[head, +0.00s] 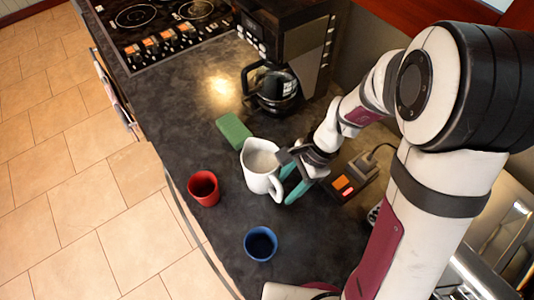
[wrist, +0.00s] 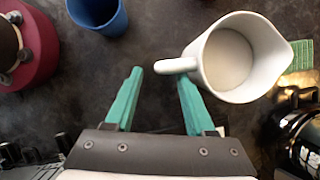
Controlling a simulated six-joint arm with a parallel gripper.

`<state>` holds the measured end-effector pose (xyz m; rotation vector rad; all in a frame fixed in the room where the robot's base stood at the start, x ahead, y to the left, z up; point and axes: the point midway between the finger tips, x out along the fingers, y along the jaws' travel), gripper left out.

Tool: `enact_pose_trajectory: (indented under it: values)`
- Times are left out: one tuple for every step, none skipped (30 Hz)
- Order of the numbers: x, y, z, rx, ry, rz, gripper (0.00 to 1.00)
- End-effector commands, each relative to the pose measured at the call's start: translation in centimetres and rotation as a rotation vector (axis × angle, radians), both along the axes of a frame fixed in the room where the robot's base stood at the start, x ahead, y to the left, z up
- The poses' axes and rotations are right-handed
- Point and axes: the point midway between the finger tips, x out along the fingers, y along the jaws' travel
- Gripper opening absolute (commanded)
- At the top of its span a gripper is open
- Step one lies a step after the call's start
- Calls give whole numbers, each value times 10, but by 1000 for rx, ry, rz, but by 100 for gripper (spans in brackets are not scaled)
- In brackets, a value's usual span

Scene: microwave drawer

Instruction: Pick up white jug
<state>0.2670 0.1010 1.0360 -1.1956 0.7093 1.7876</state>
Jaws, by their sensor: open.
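The white jug (head: 250,172) stands upright on the dark counter, its handle toward my gripper. In the wrist view the jug (wrist: 270,50) is at the upper right, with a pale inside. Its handle (wrist: 172,66) points left, across the gap just ahead of my fingertips. My gripper (head: 290,184) is open, with two teal fingers beside the handle. In the wrist view the gripper (wrist: 161,73) shows nothing clasped between its fingers. The right fingertip looks very close to the handle and jug wall; I cannot tell whether it touches.
A red cup (head: 203,188) and a blue cup (head: 260,243) stand near the counter's curved front edge. A green sponge (head: 233,131) lies beyond the jug. A coffee maker with a glass pot (head: 274,90) stands behind. A switch box (head: 345,187) sits right of my gripper.

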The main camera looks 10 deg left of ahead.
Motion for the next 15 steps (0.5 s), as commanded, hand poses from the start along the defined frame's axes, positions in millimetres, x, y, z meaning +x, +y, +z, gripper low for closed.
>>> enact_pose_trajectory:
  values:
    - [-3,4,-11,0,6,2,55]
    - [-5,6,-17,0,7,3,55]
    - [-7,9,-26,-2,7,3,55]
    - [-8,11,-31,0,6,2,55]
    - [-8,13,-35,-1,5,3,55]
    - [-9,14,-40,0,4,4,55]
    - [-9,15,-42,-1,3,2,55]
    - [-10,16,-44,-1,3,2,55]
    - [-10,16,-45,-1,2,2,55]
    - [-10,16,-45,-2,1,3,55]
    - [-10,16,-45,-1,0,3,55]
    - [-10,16,-45,-1,0,3,55]
    - [-10,16,-45,-1,0,3,55]
    - [-10,16,-45,-1,0,3,55]
    - [-10,16,-45,-1,1,3,47]
